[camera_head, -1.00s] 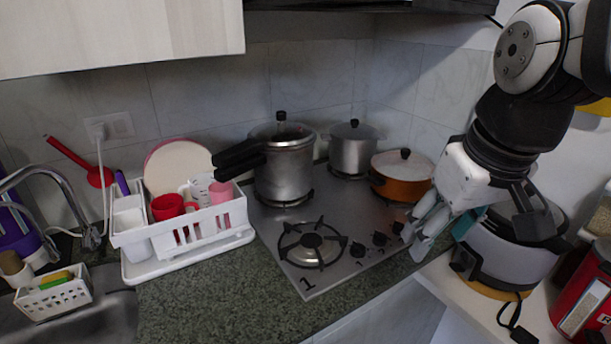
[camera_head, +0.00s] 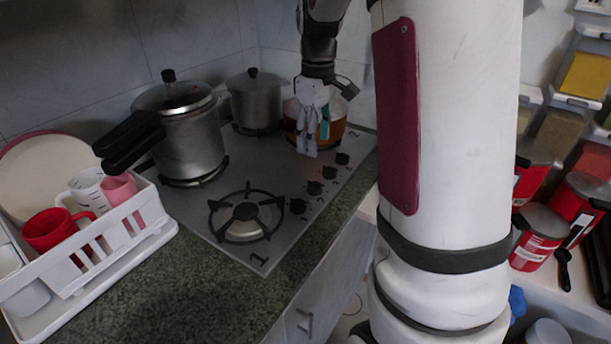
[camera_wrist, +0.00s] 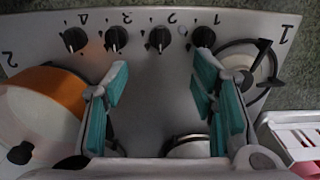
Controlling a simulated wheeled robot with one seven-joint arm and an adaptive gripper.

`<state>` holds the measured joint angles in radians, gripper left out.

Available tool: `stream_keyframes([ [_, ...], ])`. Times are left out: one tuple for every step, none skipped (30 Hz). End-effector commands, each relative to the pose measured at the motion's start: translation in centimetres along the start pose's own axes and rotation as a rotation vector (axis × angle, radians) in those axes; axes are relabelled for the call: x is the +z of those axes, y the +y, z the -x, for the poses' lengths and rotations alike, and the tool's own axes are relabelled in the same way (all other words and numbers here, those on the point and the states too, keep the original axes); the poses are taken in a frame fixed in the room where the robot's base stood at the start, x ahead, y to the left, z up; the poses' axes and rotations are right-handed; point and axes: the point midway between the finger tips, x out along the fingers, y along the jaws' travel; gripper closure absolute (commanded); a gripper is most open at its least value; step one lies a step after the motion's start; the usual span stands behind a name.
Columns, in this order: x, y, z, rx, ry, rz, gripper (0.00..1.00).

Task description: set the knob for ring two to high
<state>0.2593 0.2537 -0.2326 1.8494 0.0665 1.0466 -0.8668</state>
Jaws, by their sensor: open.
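A row of several dark knobs lies along the steel stove (camera_head: 215,212). In the wrist view, small digits stand above them. My gripper (camera_head: 310,150) is open and empty, in front of the orange pot in the head view. In the wrist view its fingers (camera_wrist: 160,72) are spread below the middle knobs, not visibly touching any.
A pressure cooker (camera_head: 190,140) and a steel pot (camera_head: 255,100) stand at the back of the stove. The front ring (camera_head: 245,217), by the large 1, is bare. A dish rack (camera_head: 90,250) stands left. Red cans (camera_head: 540,240) stand right.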

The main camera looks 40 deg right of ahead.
Motion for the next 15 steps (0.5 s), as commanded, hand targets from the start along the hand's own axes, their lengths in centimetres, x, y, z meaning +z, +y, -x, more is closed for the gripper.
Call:
stream_keyframes([
  [0.0, -0.1, -0.9, -0.002, -0.003, 0.000, 0.48],
  [0.1, -0.1, -1.5, -0.003, -0.003, -0.001, 0.48],
  [0.0, -0.1, -2.3, -0.003, -0.003, -0.001, 0.48],
  [0.0, -0.1, -2.9, -0.004, -0.003, -0.001, 0.48],
  [0.0, -0.1, -3.5, -0.003, -0.003, -0.001, 0.48],
  [0.1, -0.1, -4.3, -0.004, -0.004, -0.001, 0.48],
  [0.0, -0.1, -4.9, -0.003, -0.003, 0.000, 0.48],
  [0.1, -0.1, -5.5, -0.003, -0.004, 0.000, 0.48],
  [0.1, -0.1, -6.3, -0.003, -0.004, 0.000, 0.48],
  [0.1, -0.1, -6.9, -0.003, -0.003, -0.001, 0.48],
  [0.0, -0.1, -7.4, -0.003, -0.003, -0.001, 0.48],
  [0.0, -0.1, -8.2, -0.003, -0.003, -0.002, 0.48],
  [0.0, -0.1, -8.7, -0.003, -0.002, -0.002, 0.48],
  [0.1, -0.1, -9.1, -0.003, -0.002, -0.002, 0.48],
  [0.1, -0.1, -9.7, -0.002, -0.002, -0.001, 0.48],
])
